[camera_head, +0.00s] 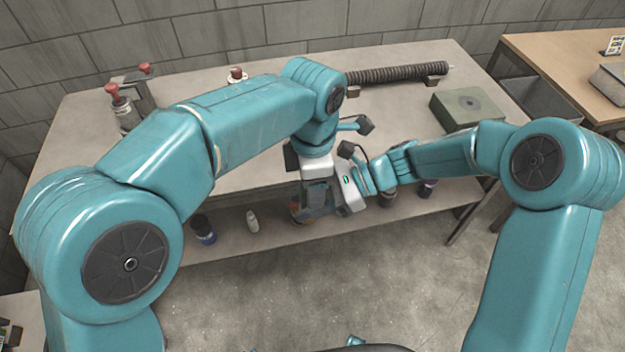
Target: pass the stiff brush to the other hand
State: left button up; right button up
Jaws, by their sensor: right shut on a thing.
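My two grippers meet close together near the middle of the view, in front of the table's front edge. My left gripper (317,203) hangs down from its wrist, and its dark fingers overlap the other gripper in the picture, so I cannot tell how far open they are. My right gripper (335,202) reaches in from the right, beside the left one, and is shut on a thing. The stiff brush cannot be made out clearly; it is hidden among the grippers.
A dark ribbed tube (397,73) lies along the back of the table (400,120). A green box (467,105) sits at the right. Red-knobbed fixtures (122,108) stand at the left. Several bottles, one white (252,222), stand on the lower shelf (280,236). A wooden table (570,60) is far right.

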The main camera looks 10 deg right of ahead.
pick_arm(q)
jog(key=c, duration=0.9)
pick_arm(e)
jog(key=o, duration=1.2)
jog(key=shift+c, duration=0.2)
